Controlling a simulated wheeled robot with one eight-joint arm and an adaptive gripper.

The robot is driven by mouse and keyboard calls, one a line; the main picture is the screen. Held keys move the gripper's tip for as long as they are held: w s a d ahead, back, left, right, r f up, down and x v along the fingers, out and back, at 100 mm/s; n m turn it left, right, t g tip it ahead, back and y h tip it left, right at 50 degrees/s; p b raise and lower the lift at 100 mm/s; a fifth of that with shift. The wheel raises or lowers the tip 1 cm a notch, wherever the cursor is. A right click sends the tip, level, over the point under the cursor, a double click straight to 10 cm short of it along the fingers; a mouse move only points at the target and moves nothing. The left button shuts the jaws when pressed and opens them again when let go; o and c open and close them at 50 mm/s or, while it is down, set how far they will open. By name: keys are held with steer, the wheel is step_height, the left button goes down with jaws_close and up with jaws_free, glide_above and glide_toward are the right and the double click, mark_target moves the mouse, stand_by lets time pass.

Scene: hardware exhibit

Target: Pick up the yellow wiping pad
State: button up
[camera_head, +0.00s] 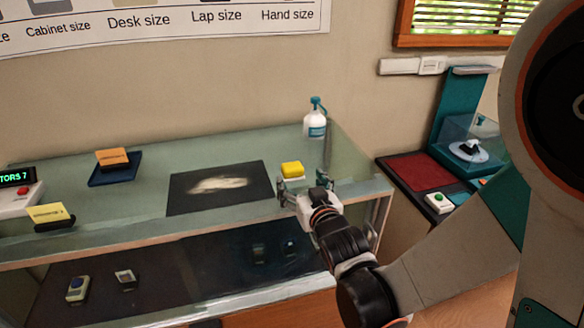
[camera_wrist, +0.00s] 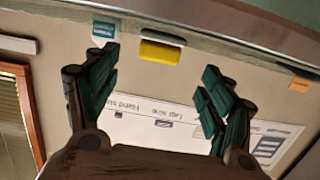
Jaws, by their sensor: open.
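In the wrist view the pad (camera_wrist: 160,52) shows upside down, between and beyond the fingertips. My gripper (camera_head: 302,184) is open and empty at the counter's front edge, just in front of the pad. In the wrist view its two teal fingers (camera_wrist: 158,78) stand wide apart, one on each side of the pad's position. No contact with the pad shows.
A dark mat (camera_head: 185,202) with a pale smear lies left of the pad. A white spray bottle (camera_head: 315,122) stands behind it. An orange block on a blue tray (camera_head: 110,178) and a yellow card (camera_head: 48,212) are further left. Items lie behind glass below.

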mark_target(295, 171)
steer(key=x, duration=0.3)
steer(key=b+x, duration=0.1)
steer(key=x, duration=0.2)
steer(key=b+x, duration=0.1)
steer(key=x, duration=0.1)
steer(key=shift+w+a+r, duration=0.1)
steer(key=shift+w+r, duration=0.1)
steer(key=shift+w, duration=0.25)
steer(key=c, duration=1)
